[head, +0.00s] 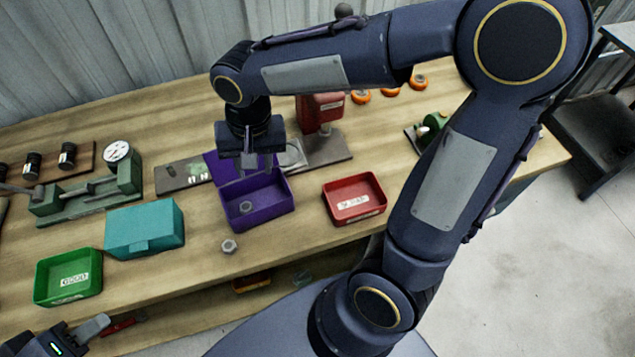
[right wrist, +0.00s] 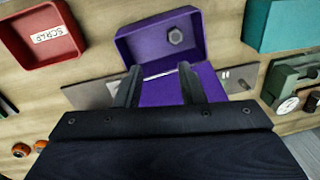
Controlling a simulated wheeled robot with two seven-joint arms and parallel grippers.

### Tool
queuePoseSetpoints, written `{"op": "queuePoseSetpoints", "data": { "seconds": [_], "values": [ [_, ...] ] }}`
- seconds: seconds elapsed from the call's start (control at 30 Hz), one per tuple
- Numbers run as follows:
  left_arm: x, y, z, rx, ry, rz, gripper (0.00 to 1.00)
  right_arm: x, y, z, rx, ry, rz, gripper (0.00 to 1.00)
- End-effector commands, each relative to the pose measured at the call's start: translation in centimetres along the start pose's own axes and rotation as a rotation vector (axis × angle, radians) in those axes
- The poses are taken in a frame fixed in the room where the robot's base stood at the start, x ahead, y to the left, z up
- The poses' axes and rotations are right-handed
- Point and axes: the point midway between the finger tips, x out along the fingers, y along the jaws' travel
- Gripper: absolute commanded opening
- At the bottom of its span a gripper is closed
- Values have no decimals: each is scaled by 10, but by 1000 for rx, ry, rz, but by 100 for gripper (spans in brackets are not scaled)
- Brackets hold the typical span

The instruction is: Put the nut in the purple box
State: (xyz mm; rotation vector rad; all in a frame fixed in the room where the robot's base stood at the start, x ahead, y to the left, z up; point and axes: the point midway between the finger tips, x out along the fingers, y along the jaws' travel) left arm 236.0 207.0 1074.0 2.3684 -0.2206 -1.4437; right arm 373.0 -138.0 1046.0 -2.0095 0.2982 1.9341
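The purple box (head: 262,218) stands open on the bench, its lid (head: 222,168) raised at the back. A grey hex nut (head: 247,207) lies inside it; this nut also shows in the right wrist view (right wrist: 175,36). A second grey nut (head: 229,246) lies on the bench in front of the box. My right gripper (head: 250,164) is above the back of the purple box, pointing down. In the right wrist view its fingers (right wrist: 159,82) are apart with nothing held between them. My left gripper (head: 92,328) is at the bottom left, partly cut off, its opening unclear.
A closed teal box (head: 145,228) stands left of the purple box, and a green tray (head: 67,277) beyond it. A red tray (head: 355,200) labelled scrap is to the right. A green fixture with a dial (head: 117,152) and a red machine (head: 320,110) stand behind.

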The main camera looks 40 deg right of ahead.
Motion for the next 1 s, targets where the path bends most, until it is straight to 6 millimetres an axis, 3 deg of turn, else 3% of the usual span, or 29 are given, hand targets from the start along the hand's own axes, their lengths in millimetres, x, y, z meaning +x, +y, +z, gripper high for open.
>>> {"op": "queuePoseSetpoints", "data": {
  "seconds": [0.03,0.1,0.2,0.33,0.57,1.0],
  "values": [
    [0,0,0,0,0,0,36,-14,21,7,-9,24,-45,36],
    [0,0,0,0,0,0,36,-26,46,21,-42,54,-107,36],
    [0,0,0,0,0,0,36,-38,75,44,-94,117,-192,36],
    [0,0,0,0,0,0,36,-43,98,72,-158,216,-282,36],
    [0,0,0,0,0,0,36,-41,110,98,-231,343,-355,36],
    [0,0,0,0,0,0,36,-40,111,101,-245,360,-361,36]
  ]
}}
